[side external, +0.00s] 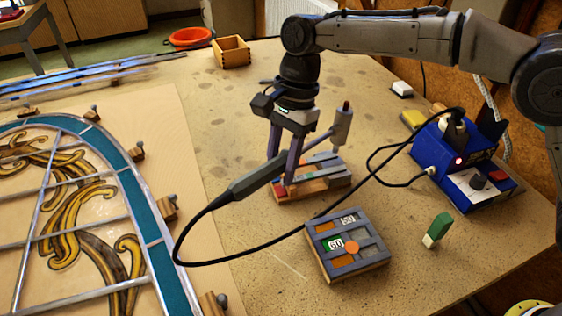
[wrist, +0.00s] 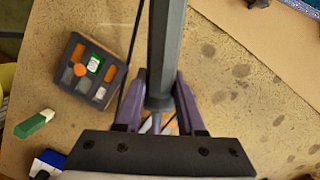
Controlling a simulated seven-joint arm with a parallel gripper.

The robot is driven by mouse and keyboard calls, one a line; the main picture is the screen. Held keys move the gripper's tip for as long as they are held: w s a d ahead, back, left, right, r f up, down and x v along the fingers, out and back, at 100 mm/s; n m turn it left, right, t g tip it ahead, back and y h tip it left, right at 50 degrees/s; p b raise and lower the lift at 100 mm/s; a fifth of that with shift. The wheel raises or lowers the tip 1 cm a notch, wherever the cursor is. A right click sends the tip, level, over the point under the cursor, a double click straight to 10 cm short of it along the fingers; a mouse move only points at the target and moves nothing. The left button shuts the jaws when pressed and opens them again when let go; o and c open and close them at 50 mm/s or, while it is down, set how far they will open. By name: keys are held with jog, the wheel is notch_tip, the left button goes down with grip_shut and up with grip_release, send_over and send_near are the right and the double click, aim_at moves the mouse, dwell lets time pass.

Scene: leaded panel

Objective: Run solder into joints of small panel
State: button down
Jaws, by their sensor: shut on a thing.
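My gripper (side external: 282,168) is shut on the grey handle of a soldering iron (side external: 252,180). The handle lies across the fingers, tilted up to the right, with a black cord from its left end. In the wrist view the handle (wrist: 165,45) runs up between the fingers. A small panel (side external: 325,168) with grey, orange and red pieces lies on a wooden board (side external: 310,192) under and behind the gripper, which partly hides it. An upright grey cylinder (side external: 342,125) stands by the panel; I cannot tell whether it belongs to the iron. The iron's tip is not clear.
A tray (side external: 376,261) with compartments marked 60 and 50 stands in front. A green-and-white block (side external: 437,230) is nearby. A large leaded panel (side external: 90,225) fills the left.

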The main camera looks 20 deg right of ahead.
jog(key=shift+f, duration=0.35)
dwell(0.7)
jog(key=shift+s+a+v, duration=0.1)
jog(key=shift+a+v, duration=0.1)
jog(key=shift+v, duration=0.8)
jog(key=shift+s+a+v, duration=0.15)
jog(key=shift+a+v, duration=0.05)
jog(key=shift+v, duration=0.75)
jog(key=shift+s+a+v, duration=0.1)
jog(key=shift+a+v, duration=0.1)
jog(key=shift+v, duration=0.8)
jog(key=shift+r, duration=0.15)
jog(key=shift+w+a+f, duration=0.1)
jog(key=shift+a+f, duration=0.1)
jog(key=s+a+r+y, duration=0.1)
jog(key=s+a, duration=0.2)
jog(key=s, duration=0.8)
jog(key=s+a+r+y, duration=0.1)
jog(key=s+a, duration=0.2)
jog(key=s, duration=0.8)
jog(key=shift+g, duration=0.3)
jog(key=shift+w+d+f, duration=0.1)
jog(key=shift+w+f, duration=0.05)
jog(key=shift+f, duration=1.2)
jog(key=shift+w+f, duration=0.15)
jog(key=shift+f, duration=1.75)
